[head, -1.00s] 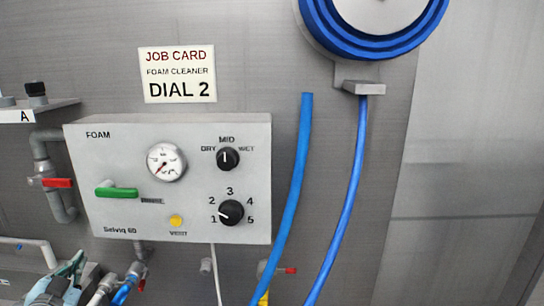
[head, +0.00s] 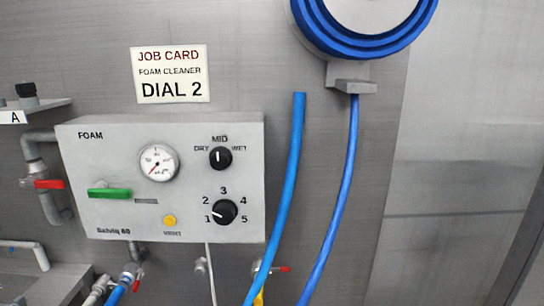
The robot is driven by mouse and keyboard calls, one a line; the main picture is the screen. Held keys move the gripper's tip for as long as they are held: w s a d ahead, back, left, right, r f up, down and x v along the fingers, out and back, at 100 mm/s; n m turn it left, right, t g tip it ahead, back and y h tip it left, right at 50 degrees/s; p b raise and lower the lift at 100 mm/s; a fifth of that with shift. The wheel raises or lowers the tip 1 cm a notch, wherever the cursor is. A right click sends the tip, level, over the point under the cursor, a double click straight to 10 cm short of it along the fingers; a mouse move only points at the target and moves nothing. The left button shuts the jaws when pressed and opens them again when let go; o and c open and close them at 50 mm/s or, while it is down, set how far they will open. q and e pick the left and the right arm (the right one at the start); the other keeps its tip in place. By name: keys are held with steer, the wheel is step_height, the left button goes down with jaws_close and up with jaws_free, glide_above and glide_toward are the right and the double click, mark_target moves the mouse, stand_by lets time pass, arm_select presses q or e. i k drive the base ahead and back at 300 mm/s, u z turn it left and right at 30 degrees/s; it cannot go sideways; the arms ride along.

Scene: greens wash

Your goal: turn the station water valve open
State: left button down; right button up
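Several valve handles show, and none carries a label that names it the station water valve. A green lever (head: 110,193) lies level on the front of the grey foam box (head: 90,225). A red handle (head: 48,184) lies about level on the grey pipe left of the box. A small red handle (head: 137,284) is on the pipework below the box, and another red handle (head: 284,269) sticks out level to the right. Neither gripper is in the head view.
The box has a gauge (head: 159,163), an upper knob (head: 220,158) at MID, a numbered dial (head: 224,212) pointing near 1, and a yellow button (head: 169,221). A job card (head: 172,74) reads DIAL 2.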

mark_target(44, 184)
steer(key=u, duration=1.45)
steer(key=k, duration=0.5)
steer(key=u, duration=1.25)
steer(key=i, duration=1.15)
steer(key=z, duration=1.2)
